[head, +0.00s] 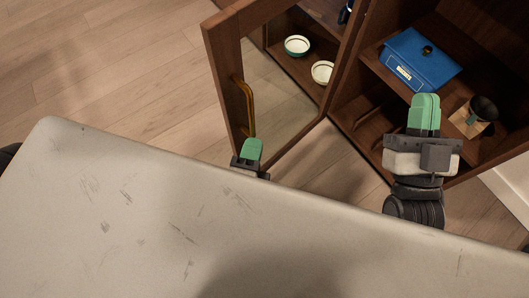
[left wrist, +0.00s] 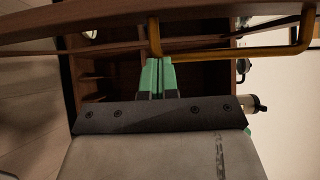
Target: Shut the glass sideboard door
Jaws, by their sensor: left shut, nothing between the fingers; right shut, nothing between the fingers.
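The glass sideboard door (head: 222,62) has a brown wooden frame and stands open, swung out from the sideboard (head: 352,118). Its brass handle (head: 245,104) is on the outer stile; the handle also shows in the left wrist view (left wrist: 230,54). My left gripper (head: 252,148) is shut and empty, just below the handle's lower end in the head view. In the left wrist view its green fingertips (left wrist: 157,62) are close to the handle bar; I cannot tell whether they touch. My right gripper (head: 426,100) is shut and empty, in front of the open sideboard.
Inside the sideboard are a blue box (head: 421,58) and a dark round item on a small wooden block (head: 467,121). Two bowls (head: 297,45) show through the door glass. Wooden floor (head: 120,70) is clear left of the door.

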